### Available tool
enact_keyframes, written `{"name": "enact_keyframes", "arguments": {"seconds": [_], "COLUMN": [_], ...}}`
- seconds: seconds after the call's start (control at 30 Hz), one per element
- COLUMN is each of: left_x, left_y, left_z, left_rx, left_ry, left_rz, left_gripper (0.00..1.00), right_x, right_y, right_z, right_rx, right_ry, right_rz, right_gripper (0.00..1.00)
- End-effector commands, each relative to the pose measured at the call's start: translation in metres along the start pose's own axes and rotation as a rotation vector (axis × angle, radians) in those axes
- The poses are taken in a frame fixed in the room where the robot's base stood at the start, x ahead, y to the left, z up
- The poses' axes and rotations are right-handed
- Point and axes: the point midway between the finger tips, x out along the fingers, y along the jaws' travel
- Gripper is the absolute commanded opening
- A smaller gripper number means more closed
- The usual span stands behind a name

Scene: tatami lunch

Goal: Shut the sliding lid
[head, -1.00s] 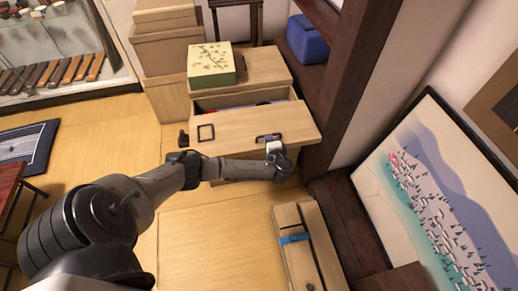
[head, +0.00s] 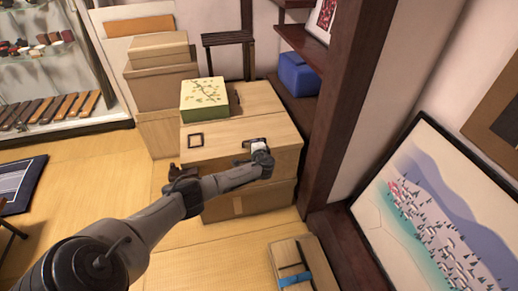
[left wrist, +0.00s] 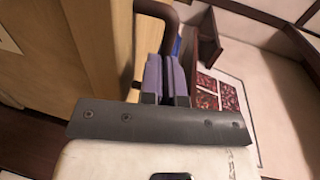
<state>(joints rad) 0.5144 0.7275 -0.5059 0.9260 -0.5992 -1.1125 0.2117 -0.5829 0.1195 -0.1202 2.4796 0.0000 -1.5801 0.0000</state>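The sliding lid (head: 225,138) is a pale wooden panel with two dark handles, on a wooden box (head: 283,160) in the head view. No open gap shows between the lid and the wooden top behind it. My left gripper (head: 262,148) is at the lid's right handle (head: 250,142). In the left wrist view its two purple-grey fingers (left wrist: 166,78) are close together around the dark curved handle (left wrist: 152,8), and the pale wood lies to the left. The contact itself is partly hidden. My right gripper is in neither view.
A green patterned box (head: 205,98) stands on the wooden top behind the lid. Stacked cartons (head: 160,85) are at the left. A dark wooden post (head: 340,110) rises close on the right. A flat wooden box with a blue band (head: 294,278) lies in front.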

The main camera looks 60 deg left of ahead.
Motion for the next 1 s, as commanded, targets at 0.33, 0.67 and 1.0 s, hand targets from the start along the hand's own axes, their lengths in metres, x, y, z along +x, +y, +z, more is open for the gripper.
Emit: {"name": "enact_keyframes", "arguments": {"seconds": [0.33, 0.67, 1.0], "left_x": [-0.001, -0.043, -0.110], "left_y": [0.000, -0.001, 0.002], "left_z": [0.001, -0.007, -0.008], "left_rx": [0.001, 0.005, 0.004], "left_ry": [-0.001, 0.012, 0.014], "left_rz": [0.002, 0.008, 0.006], "left_gripper": [0.00, 0.00, 0.00], "right_x": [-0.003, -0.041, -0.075], "right_y": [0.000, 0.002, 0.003], "right_z": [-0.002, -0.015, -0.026], "right_rx": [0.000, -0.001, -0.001], "right_ry": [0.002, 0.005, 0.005], "right_rz": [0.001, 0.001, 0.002], "right_gripper": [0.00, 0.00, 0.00]}}
